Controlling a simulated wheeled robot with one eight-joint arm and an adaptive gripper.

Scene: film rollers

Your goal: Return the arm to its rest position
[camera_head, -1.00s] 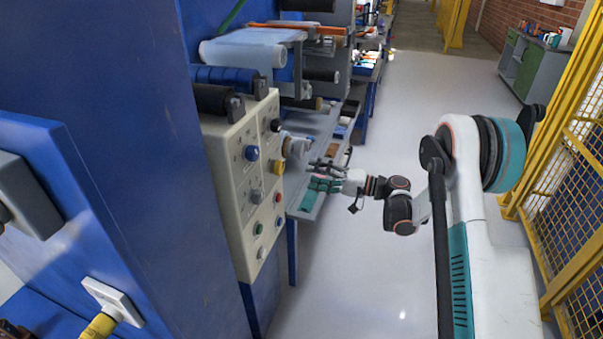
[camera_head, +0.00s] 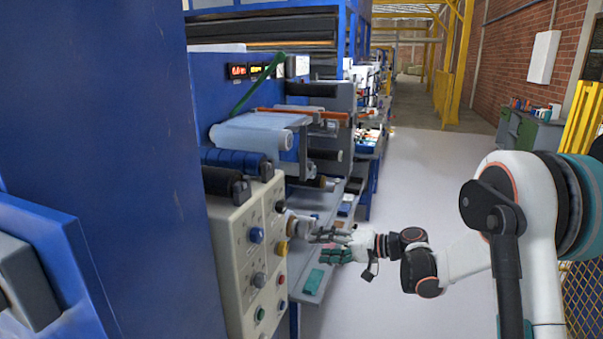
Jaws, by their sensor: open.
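My gripper (camera_head: 327,245) is open at the end of my white, black and teal arm, near the middle of the view. Its dark fingers point left toward the beige control panel (camera_head: 243,262). They overlap the grey table ledge (camera_head: 320,270) beside the panel in the picture. I see nothing held between the fingers. A white and tan cylinder (camera_head: 297,226) stands just left of the fingertips; I cannot tell whether they touch. My arm reaches out from the right side of the view, bent at its joints.
A film roller machine with a pale film roll (camera_head: 250,135), a blue roller (camera_head: 235,160) and a black roller (camera_head: 225,182) stands on the left. A teal item (camera_head: 314,282) lies on the ledge. Yellow fencing (camera_head: 580,130) is at right. The grey floor (camera_head: 425,190) is clear.

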